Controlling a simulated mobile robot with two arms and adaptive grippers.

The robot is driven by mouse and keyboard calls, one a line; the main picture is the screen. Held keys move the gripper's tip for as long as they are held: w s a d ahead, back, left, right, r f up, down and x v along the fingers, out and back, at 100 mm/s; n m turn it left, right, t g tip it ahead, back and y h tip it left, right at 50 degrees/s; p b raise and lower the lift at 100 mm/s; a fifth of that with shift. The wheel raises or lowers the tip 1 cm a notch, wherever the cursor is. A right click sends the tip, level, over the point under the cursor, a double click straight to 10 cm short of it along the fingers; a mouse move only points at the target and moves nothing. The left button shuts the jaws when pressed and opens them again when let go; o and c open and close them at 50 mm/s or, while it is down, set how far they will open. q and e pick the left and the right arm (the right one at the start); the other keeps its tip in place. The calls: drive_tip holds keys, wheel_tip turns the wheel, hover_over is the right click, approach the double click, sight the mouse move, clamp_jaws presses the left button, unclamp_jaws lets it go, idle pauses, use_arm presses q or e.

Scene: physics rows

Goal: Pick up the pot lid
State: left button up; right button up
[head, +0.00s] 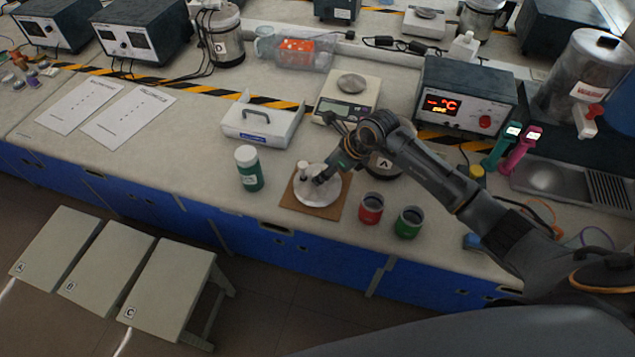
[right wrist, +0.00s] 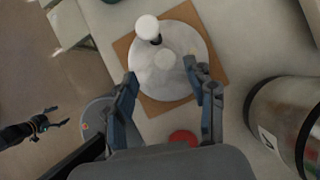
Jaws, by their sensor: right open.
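The pot lid (head: 322,198) is a silver disc with a white knob, lying flat on a brown square board (head: 288,198). In the right wrist view the lid (right wrist: 165,77) lies below my right gripper (right wrist: 162,68), with its white knob (right wrist: 147,26) beyond the fingertips. My right gripper (head: 312,177) is open and empty over the lid in the head view, and partly hides it. The knob is not between the fingers. My left gripper (right wrist: 58,116) shows at the left edge of the right wrist view, open and empty, away from the lid.
A green bottle (head: 249,169) stands left of the board; red (head: 371,209) and green (head: 409,223) cups stand right of it. Behind are a white tray (head: 262,123) and a scale (head: 350,92). The heater box (head: 465,99) stands behind my right arm.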

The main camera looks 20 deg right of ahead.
drive_tip(key=shift+w+f+p, duration=0.15)
drive_tip(key=shift+f+p, duration=0.15)
drive_tip(key=shift+f, duration=0.05)
drive_tip(key=p+x, duration=0.1)
drive_tip(key=x, duration=0.3)
drive_tip(key=shift+w+d+f, duration=0.1)
drive_tip(key=shift+d+f, duration=0.05)
clamp_jaws()
